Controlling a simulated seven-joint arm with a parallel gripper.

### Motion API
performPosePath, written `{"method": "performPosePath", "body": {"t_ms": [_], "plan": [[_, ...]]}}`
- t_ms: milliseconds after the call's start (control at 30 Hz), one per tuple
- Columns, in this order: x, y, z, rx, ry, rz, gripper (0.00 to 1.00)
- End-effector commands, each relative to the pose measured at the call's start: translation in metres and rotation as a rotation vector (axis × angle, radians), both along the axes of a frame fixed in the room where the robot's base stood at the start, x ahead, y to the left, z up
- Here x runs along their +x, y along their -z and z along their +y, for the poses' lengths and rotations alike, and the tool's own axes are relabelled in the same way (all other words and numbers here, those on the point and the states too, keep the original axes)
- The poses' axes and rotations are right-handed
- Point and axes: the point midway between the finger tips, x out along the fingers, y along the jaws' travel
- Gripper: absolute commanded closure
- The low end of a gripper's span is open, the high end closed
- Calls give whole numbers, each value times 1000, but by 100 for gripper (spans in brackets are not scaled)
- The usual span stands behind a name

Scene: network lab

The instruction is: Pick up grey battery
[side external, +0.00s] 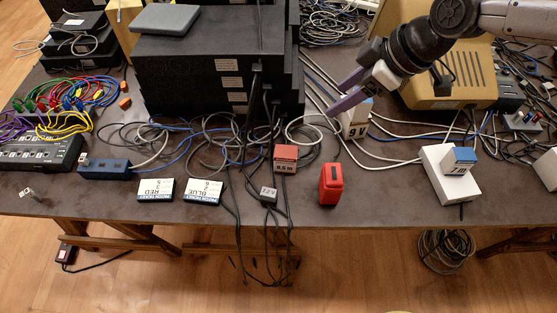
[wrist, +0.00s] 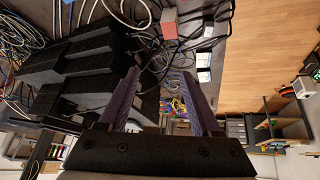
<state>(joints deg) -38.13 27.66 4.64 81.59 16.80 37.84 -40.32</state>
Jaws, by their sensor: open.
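A small grey block (side external: 268,196) with a pale label reading like 12V, seemingly the grey battery, stands near the table's front edge in the side external view. Dark cables run close by it.
A red-topped block (side external: 285,158) stands just behind the grey block, and a red item (side external: 331,184) to its right. A white and blue 9V block (side external: 356,119) is near my fingers. Black stacked boxes (side external: 205,75) rise at back left. Cables cover the middle.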

Motion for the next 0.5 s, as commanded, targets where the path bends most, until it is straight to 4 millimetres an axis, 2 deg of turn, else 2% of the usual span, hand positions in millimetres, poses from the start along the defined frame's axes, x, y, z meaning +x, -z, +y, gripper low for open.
{"method": "performPosePath", "body": {"t_ms": [33, 100, 200, 333, 500], "plan": [[-11, 28, 25, -20, -39, 31, 35], [-26, 59, 48, -44, -81, 63, 35], [-48, 95, 68, -82, -130, 103, 35], [-68, 117, 80, -110, -167, 128, 35], [-70, 135, 89, -112, -173, 129, 35]]}}
